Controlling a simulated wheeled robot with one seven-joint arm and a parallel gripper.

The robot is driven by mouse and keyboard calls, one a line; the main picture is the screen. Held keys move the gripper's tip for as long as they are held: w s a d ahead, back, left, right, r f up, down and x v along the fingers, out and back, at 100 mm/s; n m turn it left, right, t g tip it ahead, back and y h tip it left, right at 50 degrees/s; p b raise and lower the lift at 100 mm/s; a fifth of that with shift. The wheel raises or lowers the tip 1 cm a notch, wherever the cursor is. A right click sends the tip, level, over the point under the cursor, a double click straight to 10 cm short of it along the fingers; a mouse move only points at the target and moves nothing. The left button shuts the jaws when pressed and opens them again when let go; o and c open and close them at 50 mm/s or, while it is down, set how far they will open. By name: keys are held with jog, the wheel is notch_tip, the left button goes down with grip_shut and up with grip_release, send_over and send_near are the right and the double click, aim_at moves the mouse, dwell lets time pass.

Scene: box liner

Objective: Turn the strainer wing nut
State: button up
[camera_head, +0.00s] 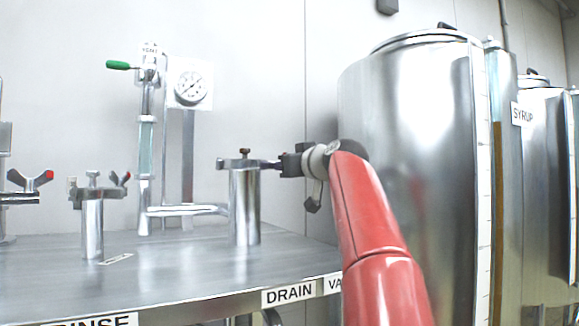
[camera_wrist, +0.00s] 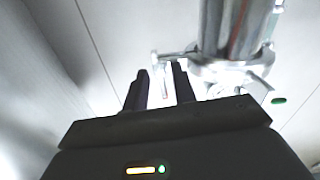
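A metal cylinder (camera_head: 244,205), which I take to be the strainer, stands upright on the steel table. It has a clamped lid with a small dark-topped knob (camera_head: 244,153). My gripper (camera_head: 268,165) reaches in from the right at lid height, fingertips beside the lid's right side. In the wrist view the cylinder (camera_wrist: 232,28) hangs from the top edge, with its lid flange (camera_wrist: 222,70) below. My gripper (camera_wrist: 160,82) has its two dark fingers apart there. A thin metal bar (camera_wrist: 156,66), perhaps a wing of the nut, shows near the gap; I cannot tell whether they touch.
A shorter post (camera_head: 93,228) with a clamp stands left on the steel table (camera_head: 180,265). Behind are a pressure gauge (camera_head: 190,87) and a green-handled valve (camera_head: 118,65). A large steel tank (camera_head: 410,130) stands right, behind my arm. The table front between the posts is clear.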

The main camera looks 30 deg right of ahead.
jog(key=s+b, duration=0.2)
jog(key=s, duration=0.5)
jog(key=shift+s+d, duration=0.15)
jog(key=shift+s, duration=0.25)
jog(key=shift+s, duration=0.1)
